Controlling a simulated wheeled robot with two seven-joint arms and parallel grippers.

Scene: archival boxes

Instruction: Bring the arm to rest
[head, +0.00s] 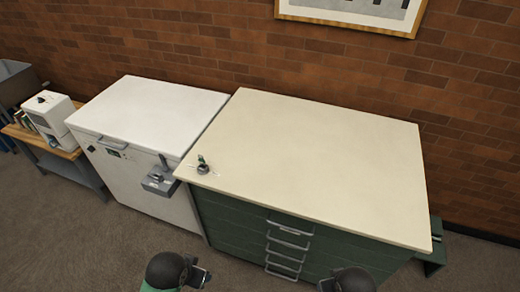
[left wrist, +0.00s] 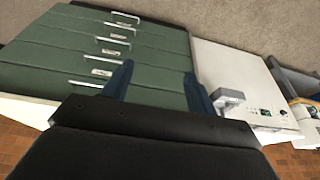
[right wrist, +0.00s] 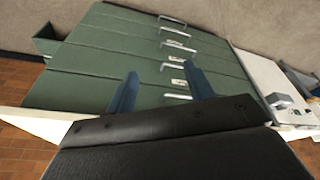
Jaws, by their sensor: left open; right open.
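My left gripper (left wrist: 158,85) is open in the left wrist view, with its two blue fingers apart and nothing between them. My right gripper (right wrist: 160,92) is also open and empty in the right wrist view. Neither gripper touches anything that I can see.
A cream countertop (head: 320,155) tops the cabinet, with a small dark-green object (head: 203,168) at its left front corner. A white chest (head: 150,105) with a grey latch box (head: 160,180) stands left. A white machine (head: 50,115) sits on a wooden bench. The countertop is mostly clear.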

